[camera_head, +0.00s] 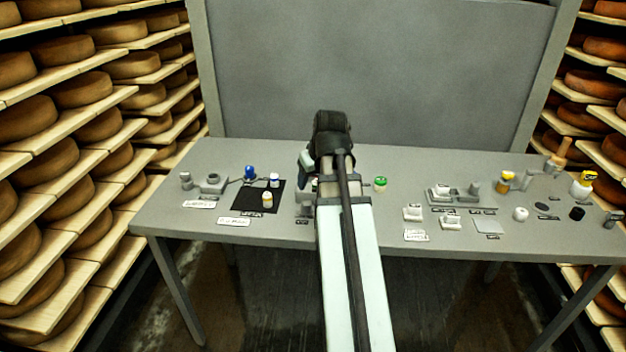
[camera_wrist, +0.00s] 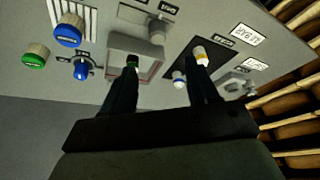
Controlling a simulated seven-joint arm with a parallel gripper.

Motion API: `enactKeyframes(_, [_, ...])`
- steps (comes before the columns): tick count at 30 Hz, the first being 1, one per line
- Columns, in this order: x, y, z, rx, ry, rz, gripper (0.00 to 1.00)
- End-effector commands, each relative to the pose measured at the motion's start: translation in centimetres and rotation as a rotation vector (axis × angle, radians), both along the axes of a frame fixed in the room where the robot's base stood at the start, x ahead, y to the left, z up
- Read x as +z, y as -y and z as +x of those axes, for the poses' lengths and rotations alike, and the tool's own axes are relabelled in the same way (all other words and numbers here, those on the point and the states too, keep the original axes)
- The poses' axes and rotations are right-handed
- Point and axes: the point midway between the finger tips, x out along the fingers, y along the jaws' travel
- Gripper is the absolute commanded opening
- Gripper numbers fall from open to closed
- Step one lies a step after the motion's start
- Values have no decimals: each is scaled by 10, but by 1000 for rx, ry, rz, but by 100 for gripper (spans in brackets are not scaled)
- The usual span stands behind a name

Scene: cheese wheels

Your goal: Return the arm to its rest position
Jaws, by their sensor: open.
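My arm (camera_head: 350,260) reaches from the bottom centre of the head view over the table, with its dark wrist (camera_head: 332,135) above the table's back half. In the head view my fingers are hidden or cannot be made out. In the wrist view my gripper (camera_wrist: 165,64) shows two dark fingers spread apart, with nothing held between them. The fingertips overlap a grey tray and a white bottle with an orange band in the picture; I cannot tell how far above them they are.
The table (camera_head: 400,160) carries a black mat (camera_head: 238,200) with small bottles at left, a blue item (camera_head: 250,172), a green-capped jar (camera_head: 380,183), and several small containers at right. A grey panel (camera_head: 380,70) stands behind. Cheese shelves flank both sides.

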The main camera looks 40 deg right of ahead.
Motion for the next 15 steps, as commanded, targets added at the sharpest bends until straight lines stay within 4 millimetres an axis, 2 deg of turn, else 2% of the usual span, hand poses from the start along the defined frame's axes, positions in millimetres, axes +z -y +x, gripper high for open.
enactKeyframes(11, [0,0,1,1,0,1,59])
enactKeyframes(15, [-4,-11,13,29,6,9,59])
